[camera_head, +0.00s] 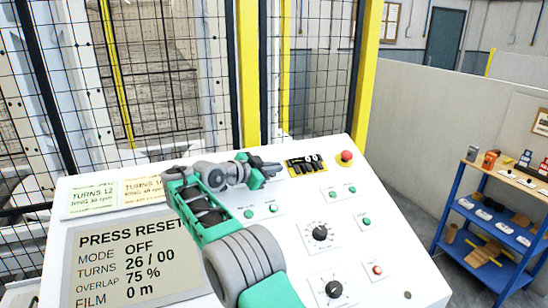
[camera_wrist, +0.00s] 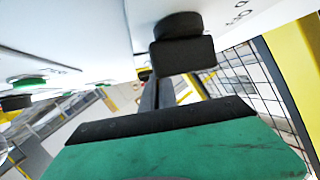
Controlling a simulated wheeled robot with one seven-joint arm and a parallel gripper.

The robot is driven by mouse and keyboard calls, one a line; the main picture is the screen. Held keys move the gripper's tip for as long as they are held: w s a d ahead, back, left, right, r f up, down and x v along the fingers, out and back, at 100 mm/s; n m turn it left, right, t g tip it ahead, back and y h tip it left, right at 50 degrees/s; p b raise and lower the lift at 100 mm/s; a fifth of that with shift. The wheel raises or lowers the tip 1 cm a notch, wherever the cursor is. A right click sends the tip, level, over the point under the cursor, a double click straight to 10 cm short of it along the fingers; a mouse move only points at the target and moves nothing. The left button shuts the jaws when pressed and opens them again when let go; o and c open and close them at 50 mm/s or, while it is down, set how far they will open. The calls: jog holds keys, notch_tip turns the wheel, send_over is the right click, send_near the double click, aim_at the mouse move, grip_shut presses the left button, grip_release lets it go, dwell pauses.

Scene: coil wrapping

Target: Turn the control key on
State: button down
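My gripper (camera_head: 268,166) is low over the upper part of the sloping white control panel (camera_head: 290,210), its tip pointing right. It is just left of a yellow plate with several black switches or keys (camera_head: 305,165). I cannot tell which of them is the control key, or whether the tip touches any. In the wrist view a black block with a round base (camera_wrist: 181,52) is close in front of my gripper, below the white panel surface. I cannot tell whether the fingers are open or shut. The display (camera_head: 130,262) reads PRESS RESET, MODE OFF, TURNS 26 / 00.
A red emergency button (camera_head: 345,157) is right of the yellow plate. Green buttons (camera_head: 273,208), dial knobs (camera_head: 320,233) and a red button (camera_head: 377,269) stand on the panel. A mesh fence with yellow posts (camera_head: 368,70) rises behind. A blue shelf (camera_head: 490,225) stands at right.

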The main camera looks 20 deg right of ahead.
dwell(0.4)
jog(key=c, duration=2.1)
grip_release()
jog(key=o, duration=0.4)
